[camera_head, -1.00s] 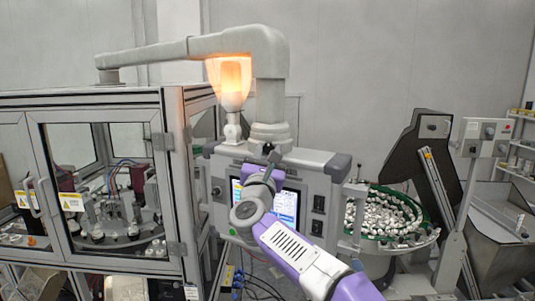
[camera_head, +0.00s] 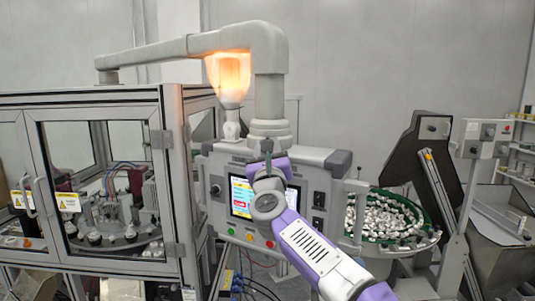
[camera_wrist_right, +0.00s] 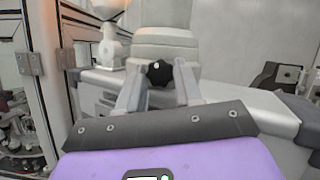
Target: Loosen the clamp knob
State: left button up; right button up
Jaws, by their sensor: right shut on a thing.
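The clamp knob (camera_wrist_right: 158,73) is a black lobed knob in front of the pale column base, in the right wrist view. My right gripper (camera_wrist_right: 160,84) has one finger on each side of it and is shut on it. In the head view my right gripper (camera_head: 267,152) is at the foot of the column (camera_head: 270,130), above the control panel screen (camera_head: 242,197). The knob is small and largely hidden there. My left gripper is in neither current view.
The panel housing (camera_head: 335,185) lies behind my right arm. A green-rimmed bowl of small parts (camera_head: 425,238) and a dark hopper (camera_head: 425,150) stand at right.

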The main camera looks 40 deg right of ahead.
jog(key=shift+n+t+y, duration=0.4)
jog(key=shift+n+y, duration=0.3)
jog(key=shift+n, duration=0.7)
jog(key=o, duration=1)
jog(key=shift+o, duration=0.2)
jog(key=shift+s, duration=0.1)
jog(key=b+v, duration=0.3)
jog(key=v, duration=0.4)
jog(key=shift+s, duration=0.2)
jog(key=shift+a+f, duration=0.1)
